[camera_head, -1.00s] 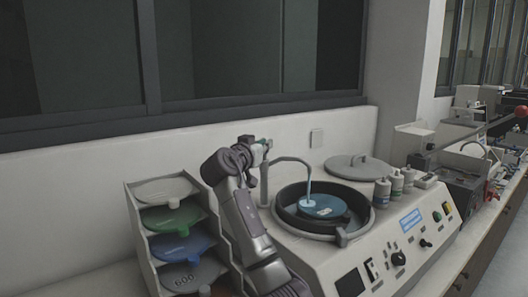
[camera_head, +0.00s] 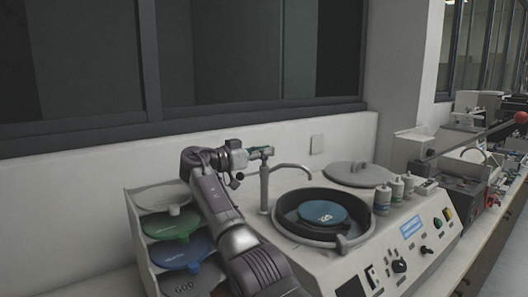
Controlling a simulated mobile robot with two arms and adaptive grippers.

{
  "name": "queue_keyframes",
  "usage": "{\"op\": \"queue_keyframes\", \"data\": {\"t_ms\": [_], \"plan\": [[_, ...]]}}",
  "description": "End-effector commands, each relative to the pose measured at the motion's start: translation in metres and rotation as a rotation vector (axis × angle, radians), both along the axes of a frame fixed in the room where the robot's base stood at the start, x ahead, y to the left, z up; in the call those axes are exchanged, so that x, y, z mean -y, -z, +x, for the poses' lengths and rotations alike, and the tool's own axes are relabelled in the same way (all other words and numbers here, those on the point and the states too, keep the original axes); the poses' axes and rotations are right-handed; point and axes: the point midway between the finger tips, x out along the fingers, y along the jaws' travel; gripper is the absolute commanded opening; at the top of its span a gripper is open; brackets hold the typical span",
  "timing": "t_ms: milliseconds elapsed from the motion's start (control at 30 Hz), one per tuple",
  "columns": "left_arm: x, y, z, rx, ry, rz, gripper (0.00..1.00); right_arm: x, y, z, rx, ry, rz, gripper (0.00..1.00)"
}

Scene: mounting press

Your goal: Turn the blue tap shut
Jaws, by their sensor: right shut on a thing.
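The tap is a grey upright post (camera_head: 264,188) with a curved spout (camera_head: 292,167) reaching right over the round basin. No water stream shows under the spout. My right gripper (camera_head: 265,153) is at the top of the post, shut on the tap's handle. The handle is small and mostly hidden by the fingers, so its blue colour and exact angle cannot be made out. My right arm comes up from the bottom and bends toward the tap from the left. My left gripper is not in view.
A dark basin (camera_head: 287,226) with a blue disc (camera_head: 322,214) sits in the machine right of the tap. A grey lid (camera_head: 352,174) and several bottles (camera_head: 382,198) stand beyond it. A rack (camera_head: 137,231) of coloured discs is at left. The wall is close behind.

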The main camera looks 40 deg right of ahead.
Motion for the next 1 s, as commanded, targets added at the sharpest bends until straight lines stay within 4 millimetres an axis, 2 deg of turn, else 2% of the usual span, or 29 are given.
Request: {"op": "queue_keyframes", "data": {"t_ms": [367,400,533,833,1000], "plan": [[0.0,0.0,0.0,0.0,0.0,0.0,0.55,0.0,0.001,0.0,-0.001,0.004,0.003,0.0],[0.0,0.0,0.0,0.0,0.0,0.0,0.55,0.0,0.001,0.0,-0.001,0.004,0.003,0.16],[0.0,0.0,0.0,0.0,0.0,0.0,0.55,0.0,0.001,0.0,-0.001,0.004,0.002,0.36],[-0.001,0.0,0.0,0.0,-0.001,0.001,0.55,-0.001,0.001,0.0,-0.001,0.003,0.001,0.36],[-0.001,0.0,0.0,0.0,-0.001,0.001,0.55,-0.019,0.0,0.003,-0.001,-0.001,0.001,0.36]]}}
